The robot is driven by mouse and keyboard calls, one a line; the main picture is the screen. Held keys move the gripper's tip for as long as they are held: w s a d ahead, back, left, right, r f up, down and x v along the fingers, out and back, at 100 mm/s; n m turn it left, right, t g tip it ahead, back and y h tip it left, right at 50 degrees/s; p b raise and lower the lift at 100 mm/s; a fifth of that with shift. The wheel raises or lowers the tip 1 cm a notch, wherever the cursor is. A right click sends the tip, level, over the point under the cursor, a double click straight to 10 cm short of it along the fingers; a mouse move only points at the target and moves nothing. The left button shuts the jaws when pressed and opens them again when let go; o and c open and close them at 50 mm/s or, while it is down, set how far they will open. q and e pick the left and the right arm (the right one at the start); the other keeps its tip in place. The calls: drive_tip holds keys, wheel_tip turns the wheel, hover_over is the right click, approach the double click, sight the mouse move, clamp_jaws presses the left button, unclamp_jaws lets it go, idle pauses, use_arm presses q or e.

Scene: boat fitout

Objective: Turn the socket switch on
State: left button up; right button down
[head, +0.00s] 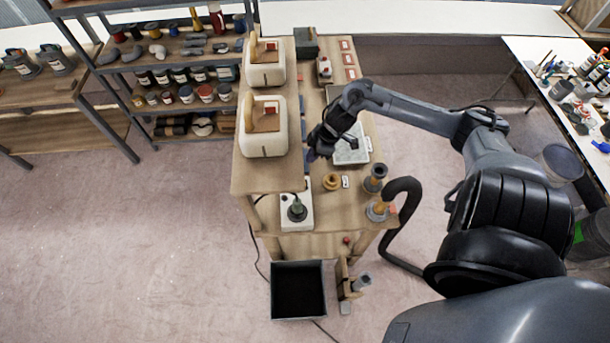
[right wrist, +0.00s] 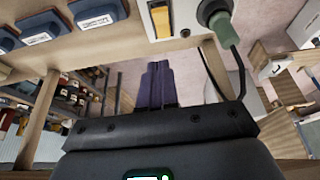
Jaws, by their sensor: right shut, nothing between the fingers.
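The white socket panel (head: 288,219) is on the bench's near left part, with a green-grey plug (head: 297,209) in it. In the right wrist view the socket panel (right wrist: 188,20) is at the top, with a yellow rocker switch (right wrist: 160,19) left of the plug (right wrist: 214,13). I cannot tell the switch's position. My right gripper (head: 314,155) is above the bench, beyond the socket in the head view.
Two cream cases (head: 264,140) stand on the raised shelf left of my right gripper. A white tray (head: 351,157) and a brass ring (head: 331,182) are on the bench. A cable (right wrist: 238,65) hangs from the plug. Blue labelled blocks (right wrist: 97,12) line the wooden surface.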

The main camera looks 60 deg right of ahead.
drive_tip(key=x, duration=0.9)
drive_tip(key=shift+w+a+f, duration=0.1)
drive_tip(key=shift+f, duration=0.1)
drive_tip(key=f, duration=0.3)
drive_tip(key=shift+s+d, duration=0.25)
drive_tip(key=shift+s, duration=0.15)
drive_tip(key=shift+s+d+f, duration=0.15)
drive_tip(key=shift+s+f, duration=0.05)
drive_tip(key=shift+f, duration=0.4)
